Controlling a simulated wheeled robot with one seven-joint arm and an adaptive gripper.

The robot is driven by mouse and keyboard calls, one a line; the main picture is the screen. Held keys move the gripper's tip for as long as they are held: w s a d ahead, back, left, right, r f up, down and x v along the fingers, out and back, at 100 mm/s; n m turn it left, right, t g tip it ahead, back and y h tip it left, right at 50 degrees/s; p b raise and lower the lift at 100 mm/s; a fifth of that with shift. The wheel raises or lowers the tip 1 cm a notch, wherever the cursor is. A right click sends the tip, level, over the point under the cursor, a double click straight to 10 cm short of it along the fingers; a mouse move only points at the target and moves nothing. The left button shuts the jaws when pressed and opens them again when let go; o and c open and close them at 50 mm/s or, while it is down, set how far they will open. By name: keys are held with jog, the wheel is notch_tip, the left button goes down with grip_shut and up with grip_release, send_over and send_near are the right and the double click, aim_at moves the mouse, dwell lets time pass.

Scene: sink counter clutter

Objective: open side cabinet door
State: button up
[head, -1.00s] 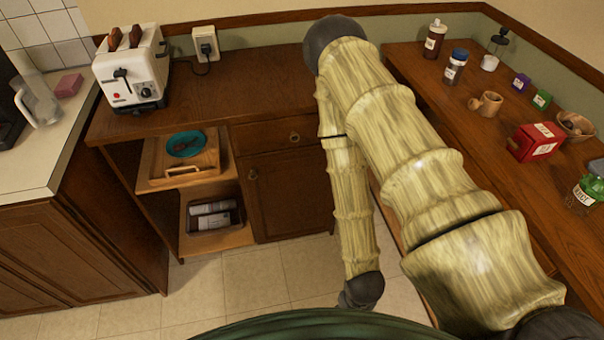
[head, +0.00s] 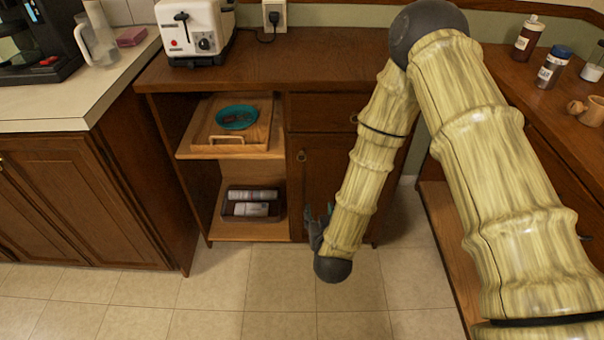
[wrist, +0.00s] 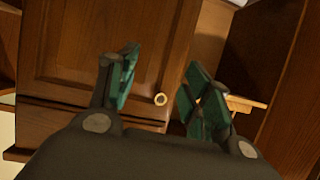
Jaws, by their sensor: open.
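The wooden side cabinet door (head: 315,178) is closed, below a drawer (head: 318,110). Its small ring-like knob (head: 301,155) is near the door's upper left. My gripper (head: 318,220) is low in front of the door, partly hidden by my arm, below the knob. In the wrist view my gripper (wrist: 160,72) is open and empty, with teal finger pads. The knob (wrist: 160,99) shows between the two fingers, with the door panel (wrist: 105,38) behind. I see no contact between fingers and knob. My arm covers the door's right part in the head view.
Left of the door are open shelves with a wooden tray (head: 205,141), a teal plate (head: 237,117) and a dark bin (head: 228,210). A toaster (head: 196,32) stands on the counter above. Another counter (head: 560,105) with bottles is at right. The tiled floor (head: 210,300) in front is clear.

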aim_at(302, 157)
jog(key=w+a+r+t+h+b, duration=0.1)
jog(key=w+a+r+t+b, duration=0.4)
jog(key=w+r, duration=0.1)
jog(key=shift+m, duration=0.4)
jog(key=w, duration=1.1)
jog(key=shift+a+r+b, duration=0.1)
jog(key=shift+a+b, duration=0.05)
jog(key=shift+b, duration=0.2)
grip_shut()
